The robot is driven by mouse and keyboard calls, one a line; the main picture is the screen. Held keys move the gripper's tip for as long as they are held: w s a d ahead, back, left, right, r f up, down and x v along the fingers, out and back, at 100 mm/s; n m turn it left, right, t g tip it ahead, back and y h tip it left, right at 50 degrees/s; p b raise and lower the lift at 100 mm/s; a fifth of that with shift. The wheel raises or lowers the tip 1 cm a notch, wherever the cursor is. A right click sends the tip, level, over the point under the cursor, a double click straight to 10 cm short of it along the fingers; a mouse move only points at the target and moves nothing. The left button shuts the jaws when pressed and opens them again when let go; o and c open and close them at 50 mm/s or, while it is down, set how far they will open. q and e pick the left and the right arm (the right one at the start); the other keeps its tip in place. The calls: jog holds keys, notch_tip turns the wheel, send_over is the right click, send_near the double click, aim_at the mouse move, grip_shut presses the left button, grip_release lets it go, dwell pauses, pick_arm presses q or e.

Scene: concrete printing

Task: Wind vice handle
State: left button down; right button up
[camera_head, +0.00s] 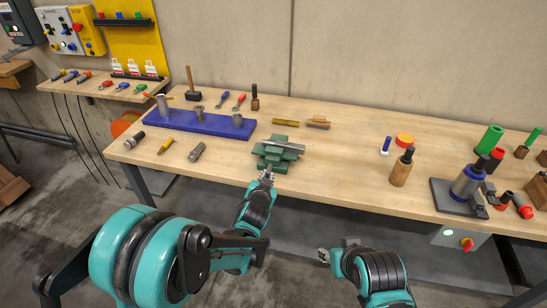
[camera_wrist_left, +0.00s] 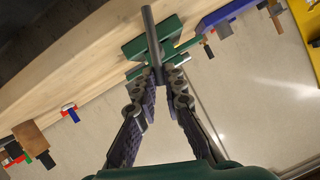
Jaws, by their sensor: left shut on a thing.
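The green vice (camera_head: 272,160) stands at the front edge of the wooden bench, with grey metal bars across its top. It also shows in the left wrist view (camera_wrist_left: 137,48). My left gripper (camera_head: 266,178) is at the vice's front side. In the left wrist view, its fingertips (camera_wrist_left: 161,84) close in on the near end of a grey rod (camera_wrist_left: 151,36) running over the vice; this seems to be the handle, partly hidden by the fingers. My right gripper (camera_head: 324,256) is low in front of the bench, away from the vice; its finger opening is too small to tell.
A blue tool block (camera_head: 205,127) lies left of the vice, with loose tools in front. A wooden-handled tool (camera_head: 401,170) and a blue-and-grey cylinder (camera_head: 467,182) on a dark base stand to the right. The bench is clear just right of the vice.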

pick_arm(q)
jog(key=m+b, duration=0.1)
jog(key=d+m+y+b, duration=0.1)
jog(key=f+m+t+y, duration=0.1)
jog(key=shift+s+d+b, duration=0.2)
jog(key=shift+s+b, duration=0.1)
jog(key=shift+b, duration=0.1)
jog(key=m+b, duration=0.1)
jog(key=b, duration=0.1)
jog(key=d+f+m+t+y+b, duration=0.1)
jog(key=m, duration=0.1)
jog(key=shift+s+f+t+b, duration=0.15)
jog(key=shift+f+t+b, duration=0.15)
jog(key=shift+b, duration=0.05)
jog(key=c, duration=1.7)
grip_release()
jog(key=shift+a+r, duration=0.1)
jog(key=shift+r, duration=0.1)
jog(key=shift+p, duration=0.3)
